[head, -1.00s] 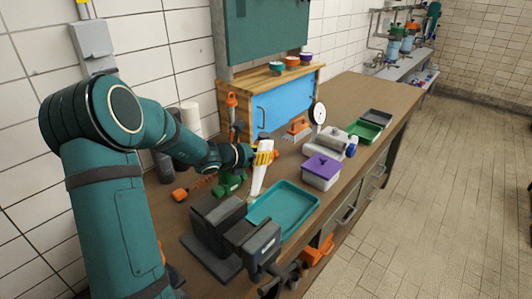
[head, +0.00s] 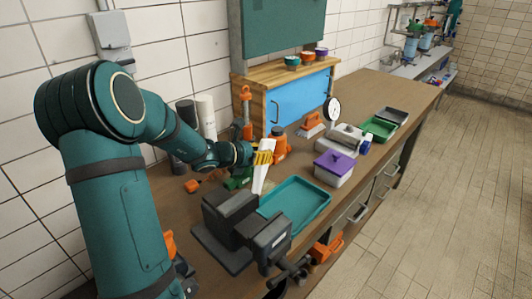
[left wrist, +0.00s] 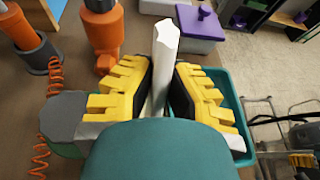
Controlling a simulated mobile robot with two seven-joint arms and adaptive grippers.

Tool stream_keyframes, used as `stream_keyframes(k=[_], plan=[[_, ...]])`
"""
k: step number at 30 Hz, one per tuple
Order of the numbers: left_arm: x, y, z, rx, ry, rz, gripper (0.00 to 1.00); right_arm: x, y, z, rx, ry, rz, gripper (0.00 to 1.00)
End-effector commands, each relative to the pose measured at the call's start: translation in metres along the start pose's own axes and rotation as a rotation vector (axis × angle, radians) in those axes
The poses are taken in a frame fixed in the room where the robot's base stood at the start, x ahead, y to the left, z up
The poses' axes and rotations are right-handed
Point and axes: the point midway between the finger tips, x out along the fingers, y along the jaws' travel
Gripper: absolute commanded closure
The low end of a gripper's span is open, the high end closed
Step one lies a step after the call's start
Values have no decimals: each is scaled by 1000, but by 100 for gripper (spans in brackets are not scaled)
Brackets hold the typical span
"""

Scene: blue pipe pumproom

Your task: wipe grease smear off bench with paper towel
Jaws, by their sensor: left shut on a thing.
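My left gripper (head: 264,158) is over the bench, beside the teal tray's back left corner. Its yellow fingers are shut on a white strip, which looks like the paper towel (head: 260,180). The strip hangs down in the head view. In the left wrist view the gripper (left wrist: 160,85) has the white towel (left wrist: 164,50) between its finger pads. The brown bench top (head: 356,104) runs away to the upper right. I cannot make out a grease smear on it; the arm, vise and tray hide parts of the bench. My right gripper is not in view.
A dark vise (head: 232,218) and teal tray (head: 326,205) stand at the near end. A purple-lidded box (head: 333,172), orange bottle (head: 279,143), white roll (head: 206,116) and blue-doored cabinet (head: 298,100) stand around. The far bench top has clear room.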

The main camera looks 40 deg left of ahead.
Motion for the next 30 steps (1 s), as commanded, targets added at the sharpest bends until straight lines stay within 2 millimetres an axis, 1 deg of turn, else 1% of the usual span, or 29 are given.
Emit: stream_keyframes(k=[1, 3, 8, 18, 26, 30], plan=[[-1, 4, 0, 0, 3, 3, 100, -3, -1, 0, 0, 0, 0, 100], [-1, 7, 0, 0, 2, 2, 100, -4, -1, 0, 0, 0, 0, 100], [3, 7, 1, 1, 1, 0, 100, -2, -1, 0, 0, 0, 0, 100], [28, 10, 11, 1, 0, -1, 100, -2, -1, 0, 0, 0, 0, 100], [36, 11, 14, 1, 0, 0, 100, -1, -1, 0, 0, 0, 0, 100], [44, 12, 17, 2, 0, 0, 100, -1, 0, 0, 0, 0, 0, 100]])
